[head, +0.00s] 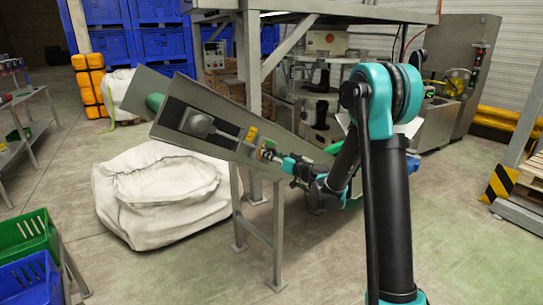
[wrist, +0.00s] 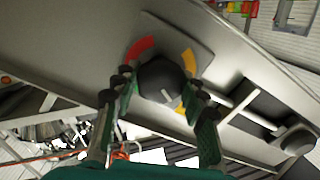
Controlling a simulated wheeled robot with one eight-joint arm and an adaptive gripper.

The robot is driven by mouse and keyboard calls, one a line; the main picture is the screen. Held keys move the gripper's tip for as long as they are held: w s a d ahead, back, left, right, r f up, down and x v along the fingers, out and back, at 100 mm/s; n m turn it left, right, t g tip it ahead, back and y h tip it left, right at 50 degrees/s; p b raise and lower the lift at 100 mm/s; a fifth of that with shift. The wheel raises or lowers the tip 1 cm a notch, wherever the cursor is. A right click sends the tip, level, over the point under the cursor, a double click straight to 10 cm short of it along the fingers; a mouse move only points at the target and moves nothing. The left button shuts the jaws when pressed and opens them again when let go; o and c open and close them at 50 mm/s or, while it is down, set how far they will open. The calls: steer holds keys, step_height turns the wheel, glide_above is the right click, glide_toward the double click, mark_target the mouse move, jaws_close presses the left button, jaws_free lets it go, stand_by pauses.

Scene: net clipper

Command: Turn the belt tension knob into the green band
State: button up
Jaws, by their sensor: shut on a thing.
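The belt tension knob (wrist: 160,76) is dark and round and sits on a grey metal plate on the conveyor side. In the wrist view my gripper (wrist: 160,86) has one finger on each side of it, shut on the knob. A red band (wrist: 140,47) shows above left of the knob, and a yellow band (wrist: 189,62) above right. Another yellow piece shows by the right finger. A small light mark (wrist: 166,92) shows on the knob's face.
The tilted grey conveyor (head: 225,150) stands on metal legs. A shaft and a dark round part (wrist: 298,140) lie right of the knob. A white bulk bag (head: 150,190) sits below the conveyor. Green and blue crates (head: 25,236) stand at lower left. The floor in front is clear.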

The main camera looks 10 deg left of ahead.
steer(key=m, duration=1.2)
stand_by(0.5)
steer(key=o, duration=1.2)
steer(key=shift+c, duration=0.2)
steer(key=shift+d, duration=0.1)
steer(key=v, duration=1.2)
